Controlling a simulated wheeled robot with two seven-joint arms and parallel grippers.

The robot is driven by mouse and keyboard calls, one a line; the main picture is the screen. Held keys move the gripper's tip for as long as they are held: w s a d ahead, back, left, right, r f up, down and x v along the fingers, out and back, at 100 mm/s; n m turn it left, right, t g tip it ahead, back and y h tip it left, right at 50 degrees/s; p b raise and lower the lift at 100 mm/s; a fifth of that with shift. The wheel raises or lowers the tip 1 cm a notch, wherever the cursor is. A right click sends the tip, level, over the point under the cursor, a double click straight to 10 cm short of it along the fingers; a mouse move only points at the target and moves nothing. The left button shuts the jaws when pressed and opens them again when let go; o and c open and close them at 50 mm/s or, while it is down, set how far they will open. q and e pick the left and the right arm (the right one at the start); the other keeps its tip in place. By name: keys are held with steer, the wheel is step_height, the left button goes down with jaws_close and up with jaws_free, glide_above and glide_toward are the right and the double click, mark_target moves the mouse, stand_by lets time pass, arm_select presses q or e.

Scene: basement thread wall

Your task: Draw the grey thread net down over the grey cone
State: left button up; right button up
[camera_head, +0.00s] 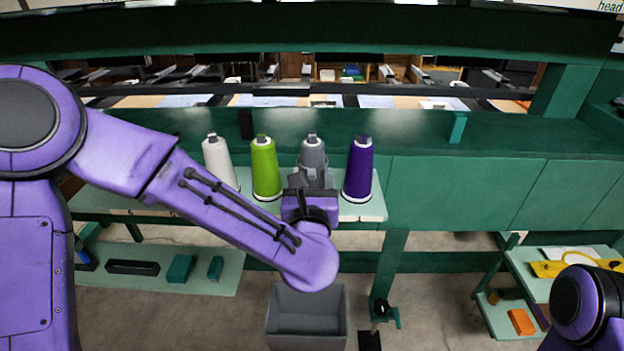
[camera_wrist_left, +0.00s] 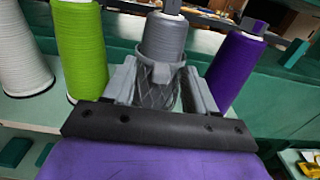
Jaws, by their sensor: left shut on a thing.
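The grey cone (camera_head: 312,150) stands upright on the shelf, between the green cone and the purple cone. The grey thread net (camera_wrist_left: 158,86) shows in the left wrist view as a dark mesh around the lower part of the grey cone (camera_wrist_left: 163,40). My left gripper (camera_wrist_left: 160,80) is at the cone, with one finger on each side, shut on the net. In the head view my left gripper (camera_head: 312,182) covers the cone's lower part. The cone's base is hidden. My right gripper is not in view; only part of my right arm shows at the lower right.
A white cone (camera_head: 219,160) and a green cone (camera_head: 265,168) stand left of the grey cone, and a purple cone (camera_head: 358,169) stands close on its right. A grey bin (camera_head: 306,318) is on the floor below. A green wall panel (camera_head: 450,190) lies to the right.

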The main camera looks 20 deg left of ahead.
arm_select(q)
steer(key=shift+f, duration=0.2)
steer(key=o, duration=1.2)
steer(key=shift+c, duration=0.2)
